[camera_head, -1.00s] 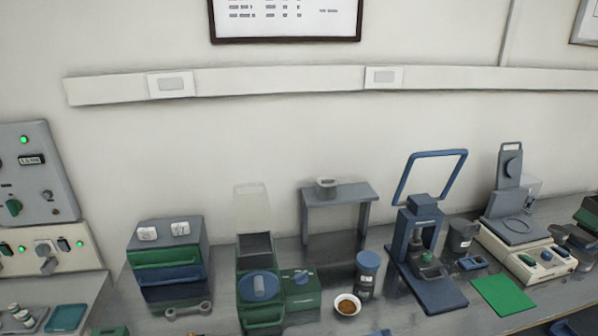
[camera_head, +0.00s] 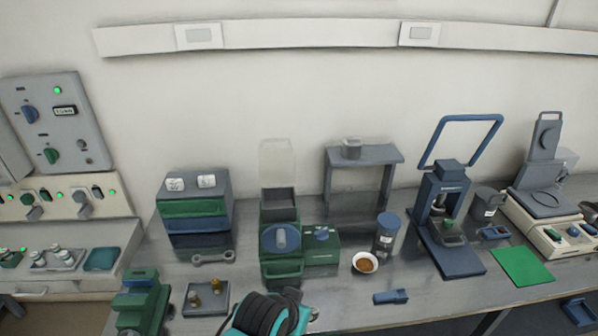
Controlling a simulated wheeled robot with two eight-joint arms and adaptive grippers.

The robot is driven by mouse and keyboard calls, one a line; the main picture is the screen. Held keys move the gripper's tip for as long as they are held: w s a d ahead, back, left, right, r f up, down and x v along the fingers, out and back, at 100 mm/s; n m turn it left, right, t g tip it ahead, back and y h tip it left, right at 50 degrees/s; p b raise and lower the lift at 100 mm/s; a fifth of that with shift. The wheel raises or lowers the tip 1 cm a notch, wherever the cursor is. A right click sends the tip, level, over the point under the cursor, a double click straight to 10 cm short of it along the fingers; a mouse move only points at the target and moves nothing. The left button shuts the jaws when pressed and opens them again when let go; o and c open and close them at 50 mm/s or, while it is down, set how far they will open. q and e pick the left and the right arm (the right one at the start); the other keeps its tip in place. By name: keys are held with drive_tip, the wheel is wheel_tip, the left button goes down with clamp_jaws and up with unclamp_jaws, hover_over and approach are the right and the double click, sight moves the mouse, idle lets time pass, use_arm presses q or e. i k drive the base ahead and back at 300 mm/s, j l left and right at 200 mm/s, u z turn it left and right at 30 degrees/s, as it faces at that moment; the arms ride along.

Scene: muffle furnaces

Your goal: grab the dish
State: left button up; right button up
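The dish (camera_head: 365,262) is a small round white bowl with brown material in it. It stands on the grey bench, in front of a blue-lidded jar (camera_head: 387,235) and to the right of a green device. A black and teal part of my own arm, seemingly my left gripper (camera_head: 268,314), shows at the bottom edge, below and left of the dish and apart from it. Its fingers cannot be made out. My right gripper is not in view.
A green device (camera_head: 281,262) with a raised clear lid stands left of the dish. A blue press (camera_head: 447,225) stands to the right. A tray of small brass pieces (camera_head: 206,299) is at left.

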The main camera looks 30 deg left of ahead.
sight(365, 263)
drive_tip(key=i+l+u, duration=0.65)
drive_tip(key=i+j, duration=0.05)
